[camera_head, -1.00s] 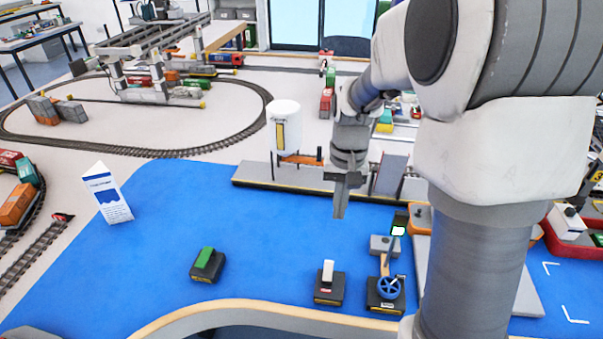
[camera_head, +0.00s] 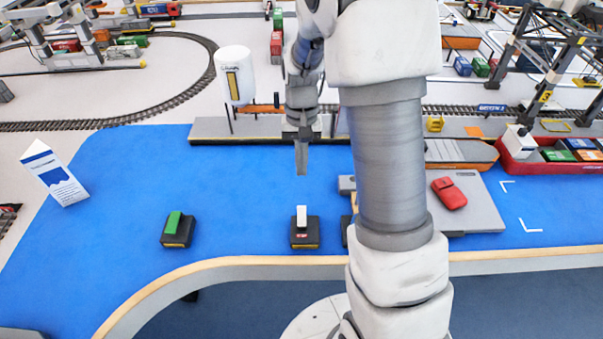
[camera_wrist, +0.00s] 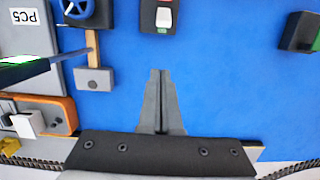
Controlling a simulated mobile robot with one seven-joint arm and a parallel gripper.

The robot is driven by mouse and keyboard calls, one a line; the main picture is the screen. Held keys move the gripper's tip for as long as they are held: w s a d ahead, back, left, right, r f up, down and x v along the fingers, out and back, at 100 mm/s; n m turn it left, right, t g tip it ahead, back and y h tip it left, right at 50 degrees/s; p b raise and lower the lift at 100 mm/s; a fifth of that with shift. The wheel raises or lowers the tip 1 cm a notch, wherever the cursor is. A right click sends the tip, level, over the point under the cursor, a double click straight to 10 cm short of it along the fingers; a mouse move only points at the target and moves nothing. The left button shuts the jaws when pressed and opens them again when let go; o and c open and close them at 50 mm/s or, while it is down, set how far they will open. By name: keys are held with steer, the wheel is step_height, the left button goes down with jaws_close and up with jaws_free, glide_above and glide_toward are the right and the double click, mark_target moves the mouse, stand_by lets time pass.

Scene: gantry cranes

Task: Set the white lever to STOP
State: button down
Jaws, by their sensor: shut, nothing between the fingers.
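The white lever (camera_head: 301,217) stands on a small black base (camera_head: 304,242) with a red label on its front, near the table's front edge.
A green lever (camera_head: 174,222) on a black base stands to the left. Blue surface between is clear.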

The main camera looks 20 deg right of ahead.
mark_target(302, 218)
steer(key=f, duration=0.2)
steer(key=f+b, duration=0.1)
steer(key=f, duration=0.2)
steer(key=s+f, duration=0.1)
steer(key=f, duration=0.1)
steer(key=shift+s+a+f, duration=0.1)
steer(key=shift+a+f, duration=0.05)
steer(key=shift+f, duration=0.2)
steer(key=shift+s+a+f, duration=0.1)
steer(key=shift+s+f, duration=0.05)
steer(key=shift+s, duration=0.05)
steer(key=shift+s+a+r, duration=0.25)
steer(key=shift+s+r, duration=0.2)
steer(key=shift+s, duration=0.3)
steer(key=shift+s+a+r, duration=0.25)
steer(key=shift+s+r, duration=0.15)
steer(key=shift+s, duration=0.35)
steer(key=shift+s+r+t, duration=0.1)
steer(key=shift+t, duration=0.2)
